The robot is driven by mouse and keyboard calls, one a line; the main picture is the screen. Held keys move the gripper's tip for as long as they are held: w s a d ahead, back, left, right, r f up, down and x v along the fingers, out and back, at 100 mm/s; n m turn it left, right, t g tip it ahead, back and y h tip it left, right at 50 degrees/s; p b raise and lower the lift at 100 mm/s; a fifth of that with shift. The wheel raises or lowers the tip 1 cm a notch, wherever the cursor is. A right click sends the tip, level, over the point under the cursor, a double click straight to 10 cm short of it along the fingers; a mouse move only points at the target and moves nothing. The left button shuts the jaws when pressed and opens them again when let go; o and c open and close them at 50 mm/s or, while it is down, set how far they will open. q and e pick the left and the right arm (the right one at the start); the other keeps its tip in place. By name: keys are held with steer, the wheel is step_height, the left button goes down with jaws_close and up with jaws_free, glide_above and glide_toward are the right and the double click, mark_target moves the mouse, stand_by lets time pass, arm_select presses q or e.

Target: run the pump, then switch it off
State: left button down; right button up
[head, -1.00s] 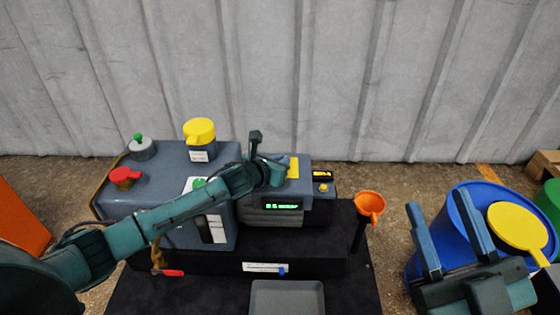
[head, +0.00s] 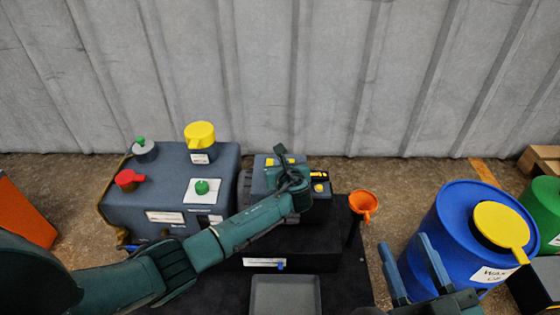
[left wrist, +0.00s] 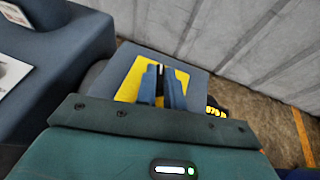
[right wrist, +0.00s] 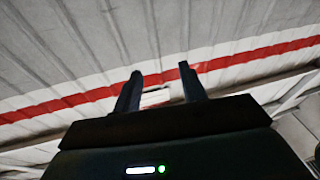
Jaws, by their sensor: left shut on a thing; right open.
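The pump is a grey-blue unit (head: 262,178) on a black base. A yellow plate (left wrist: 131,82) lies on its top; it shows beside my gripper in the head view (head: 270,162). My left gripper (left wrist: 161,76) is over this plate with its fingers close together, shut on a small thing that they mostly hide. In the head view my left gripper (head: 284,160) is above the unit, and the arm covers the unit's front. My right gripper (head: 406,245) is open and empty in front of the blue drum; its open fingers show in the right wrist view (right wrist: 160,84).
A larger grey-blue housing (head: 170,180) with red, yellow and green knobs stands to the left. An amber display (head: 319,175) is right of the pump. An orange funnel (head: 363,203), a blue drum (head: 450,230) with a yellow lid, and a grey tray (head: 287,281) are nearby.

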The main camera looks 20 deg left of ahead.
arm_select(q)
steer(key=n+g+y, duration=0.1)
steer(key=n+y+b, duration=0.1)
steer(key=shift+w+d+n+g, duration=0.15)
steer(key=shift+d+n+g, duration=0.15)
steer(key=shift+g, duration=0.1)
steer(key=shift+a+n+g+y, duration=0.1)
steer(key=shift+n+g+y, duration=0.25)
steer(key=shift+y, duration=0.25)
arm_select(e)
steer(key=shift+f, duration=0.1)
arm_select(q)
steer(key=shift+n, duration=0.25)
arm_select(e)
steer(key=shift+a, duration=0.1)
steer(key=shift+r, duration=0.2)
arm_select(q)
steer(key=c, duration=1.5)
jaws_free()
arm_select(e)
steer(key=shift+s+f, duration=0.1)
